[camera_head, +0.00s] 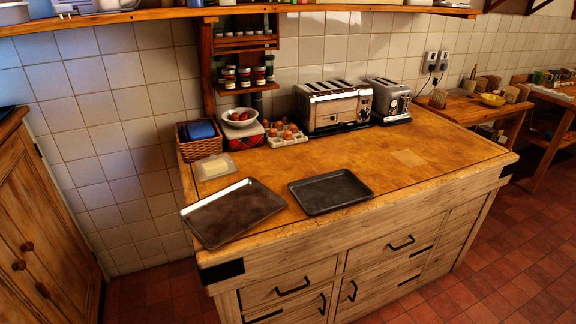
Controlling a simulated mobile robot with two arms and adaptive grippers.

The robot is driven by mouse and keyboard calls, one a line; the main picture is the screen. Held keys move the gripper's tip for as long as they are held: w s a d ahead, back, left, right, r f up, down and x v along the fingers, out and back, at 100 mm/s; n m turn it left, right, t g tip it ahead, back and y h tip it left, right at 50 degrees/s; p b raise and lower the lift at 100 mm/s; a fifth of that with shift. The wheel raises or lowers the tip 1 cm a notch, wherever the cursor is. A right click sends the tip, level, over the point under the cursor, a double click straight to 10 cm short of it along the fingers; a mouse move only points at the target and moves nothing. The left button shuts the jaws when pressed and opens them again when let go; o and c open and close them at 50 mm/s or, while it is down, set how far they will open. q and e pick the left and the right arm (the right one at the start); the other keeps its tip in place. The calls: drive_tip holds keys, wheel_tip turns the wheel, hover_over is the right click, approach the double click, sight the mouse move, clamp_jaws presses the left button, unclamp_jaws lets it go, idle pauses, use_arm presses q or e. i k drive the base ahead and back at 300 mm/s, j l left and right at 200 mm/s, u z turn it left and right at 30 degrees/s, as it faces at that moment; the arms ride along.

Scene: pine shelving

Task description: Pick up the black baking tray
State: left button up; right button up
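A black baking tray (331,192) lies flat on the wooden worktop (430,150), near its front edge and a little left of the middle. It is rectangular, with a low raised rim, and looks empty. A larger tray (233,211) with a dark brownish base and a shiny, lighter rim lies to its left. A narrow strip of worktop shows between the two trays. The larger tray's front corner reaches close to the worktop's front left edge. Neither of my grippers is in view.
A butter dish (214,167), wicker basket (198,137), fruit bowl (240,117), egg carton (287,134) and two toasters (334,108) (390,101) stand along the back. The worktop right of the black tray is mostly clear. A spice shelf (243,62) hangs on the tiled wall.

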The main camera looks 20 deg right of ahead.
sight(326, 192)
drive_tip(key=i+l+u, duration=0.1)
drive_tip(key=l, duration=0.45)
drive_tip(key=i+l+u, duration=0.1)
drive_tip(key=l, duration=0.5)
drive_tip(key=i+l+u, duration=0.1)
drive_tip(key=l, duration=0.45)
